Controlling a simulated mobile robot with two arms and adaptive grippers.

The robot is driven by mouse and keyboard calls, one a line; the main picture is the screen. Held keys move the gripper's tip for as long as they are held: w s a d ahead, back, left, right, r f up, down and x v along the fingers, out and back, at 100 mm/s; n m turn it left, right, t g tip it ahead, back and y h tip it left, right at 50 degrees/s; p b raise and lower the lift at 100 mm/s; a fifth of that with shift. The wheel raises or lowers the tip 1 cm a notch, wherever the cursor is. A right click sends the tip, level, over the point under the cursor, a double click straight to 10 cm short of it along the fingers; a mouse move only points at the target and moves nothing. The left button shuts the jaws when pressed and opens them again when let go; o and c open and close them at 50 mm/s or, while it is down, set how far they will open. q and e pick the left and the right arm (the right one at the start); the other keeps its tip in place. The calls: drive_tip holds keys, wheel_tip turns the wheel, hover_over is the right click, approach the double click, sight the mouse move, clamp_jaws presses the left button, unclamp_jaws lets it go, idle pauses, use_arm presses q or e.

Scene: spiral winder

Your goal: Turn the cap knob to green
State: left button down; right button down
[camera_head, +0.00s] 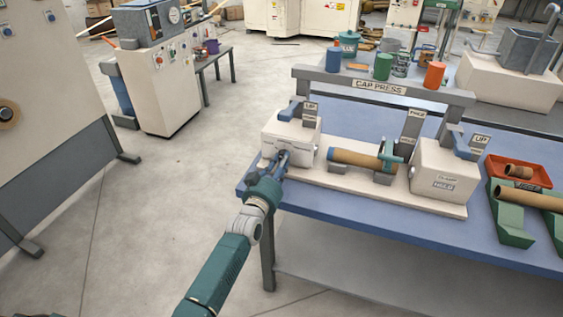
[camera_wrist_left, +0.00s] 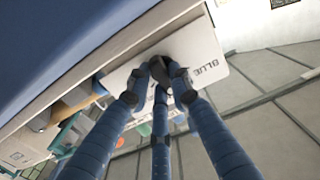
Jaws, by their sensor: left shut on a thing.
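The cap press has a white left box (camera_head: 291,134) at the left end of its base, on the blue table. My left gripper (camera_head: 283,158) reaches its front face. In the left wrist view my three blue fingers (camera_wrist_left: 159,85) close on a small dark knob (camera_wrist_left: 157,62) on a white panel (camera_wrist_left: 194,46). The word BLUE shows on the panel beside the fingers. The knob's pointer and any green mark are hidden or not readable. My right gripper is not in view.
A brown tube (camera_head: 356,159) lies across supports right of the left box, with a white clamp box (camera_head: 444,172) beyond. The CAP PRESS beam (camera_head: 379,87) spans behind. A red tray (camera_head: 518,172) stands at the right. The floor left of the table is clear.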

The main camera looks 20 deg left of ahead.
use_arm(q)
drive_tip(key=c, duration=1.5)
unclamp_jaws()
drive_tip(key=shift+c, duration=0.2)
drive_tip(key=s, duration=1.2)
drive_tip(key=shift+a, duration=0.2)
